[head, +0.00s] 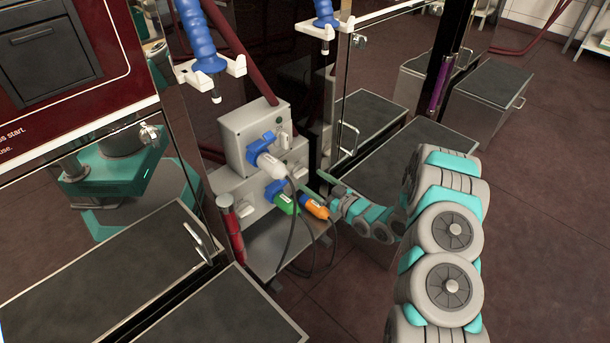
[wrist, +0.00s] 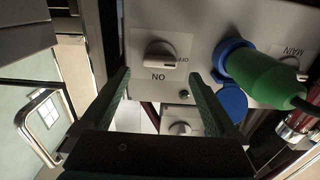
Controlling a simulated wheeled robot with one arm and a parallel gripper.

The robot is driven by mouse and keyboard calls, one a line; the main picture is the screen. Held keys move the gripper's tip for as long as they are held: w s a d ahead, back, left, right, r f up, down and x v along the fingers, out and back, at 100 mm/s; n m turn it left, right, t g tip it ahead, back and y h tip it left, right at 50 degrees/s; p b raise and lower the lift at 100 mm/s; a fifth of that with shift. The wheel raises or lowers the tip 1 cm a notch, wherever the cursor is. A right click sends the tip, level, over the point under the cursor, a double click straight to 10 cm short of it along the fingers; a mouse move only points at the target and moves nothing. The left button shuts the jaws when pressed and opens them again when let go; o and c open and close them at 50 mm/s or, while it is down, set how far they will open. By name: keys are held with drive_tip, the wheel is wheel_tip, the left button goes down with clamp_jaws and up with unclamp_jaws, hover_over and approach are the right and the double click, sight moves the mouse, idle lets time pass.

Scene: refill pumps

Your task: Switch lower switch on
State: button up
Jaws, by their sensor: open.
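The lower switch (wrist: 160,55) is a rotary knob with a white handle on the lower grey box (head: 258,200). In the wrist view, which appears upside down, its handle lies across the picture towards the small OFF mark, with the ON mark below. My gripper (wrist: 158,78) is open and empty. Its dark green fingertips are on either side of the knob in the picture; I cannot tell whether they touch anything. In the head view my gripper (head: 326,189) is at the right of the lower box, its fingers partly hard to make out.
A green plug (wrist: 255,78) sits in a blue socket beside the switch. The upper box (head: 252,130) carries a blue-white plug (head: 270,160). An orange plug (head: 314,207) and dark cables hang close to my gripper. Another knob (wrist: 180,128) shows between my fingers. Metal cabinets flank the boxes.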

sight(303, 174)
drive_tip(key=shift+x, duration=2.3)
drive_tip(key=c, duration=1.4)
